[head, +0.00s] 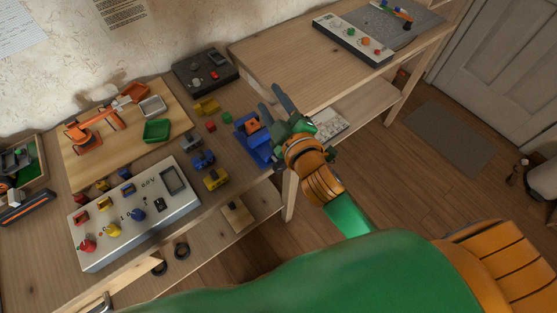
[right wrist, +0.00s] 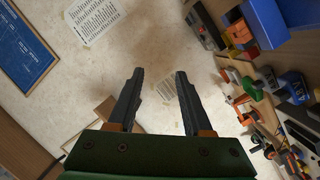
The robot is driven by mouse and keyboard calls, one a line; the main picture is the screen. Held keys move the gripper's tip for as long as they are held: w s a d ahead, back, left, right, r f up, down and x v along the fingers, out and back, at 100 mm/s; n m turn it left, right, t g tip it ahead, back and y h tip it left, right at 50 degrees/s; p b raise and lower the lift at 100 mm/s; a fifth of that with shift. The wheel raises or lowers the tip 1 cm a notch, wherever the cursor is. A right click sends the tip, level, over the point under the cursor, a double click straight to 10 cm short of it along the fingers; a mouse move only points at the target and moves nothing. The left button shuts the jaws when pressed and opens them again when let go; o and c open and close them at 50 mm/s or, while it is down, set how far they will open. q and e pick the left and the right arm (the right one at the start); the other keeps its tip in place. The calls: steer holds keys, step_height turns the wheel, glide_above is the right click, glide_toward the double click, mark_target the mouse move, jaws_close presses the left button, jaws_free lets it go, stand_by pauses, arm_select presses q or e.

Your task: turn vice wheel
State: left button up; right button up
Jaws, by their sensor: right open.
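The blue vice (head: 257,146) stands at the right front edge of the workbench, with an orange piece (head: 252,127) between its jaws. Its wheel cannot be made out clearly; my right gripper and wrist are close in front of that side. My right gripper (head: 273,98) is open and empty, just right of the vice and apart from it, its fingers pointing up and away. In the right wrist view the two dark fingers (right wrist: 158,72) are spread with only wall behind. The blue body of the vice (right wrist: 271,20) shows at the upper right there. My left gripper is out of view.
A control box (head: 135,214) with coloured knobs fills the bench's front left. Small yellow, blue, red and green blocks lie left of the vice. A dark box (head: 205,72) stands behind. Another table (head: 300,70) stands to the right, mostly bare in its near part.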

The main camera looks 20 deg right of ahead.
steer(key=s+a+r+n+y, duration=0.2)
steer(key=a+r+n+y, duration=1.05)
steer(key=n, duration=0.35)
steer(key=s+a+f+n+g+y, duration=0.3)
steer(key=s+a+n+g+y, duration=0.5)
steer(key=n+g, duration=1)
steer(key=n+t+h, duration=0.1)
steer(key=n+h, duration=1.2)
steer(key=h, duration=0.9)
glide_above(281, 162)
step_height(281, 162, down, 18)
steer(key=shift+w, duration=0.1)
step_height(281, 162, down, 7)
steer(key=shift+r+p, duration=0.1)
steer(key=shift+p, duration=0.45)
jaws_close()
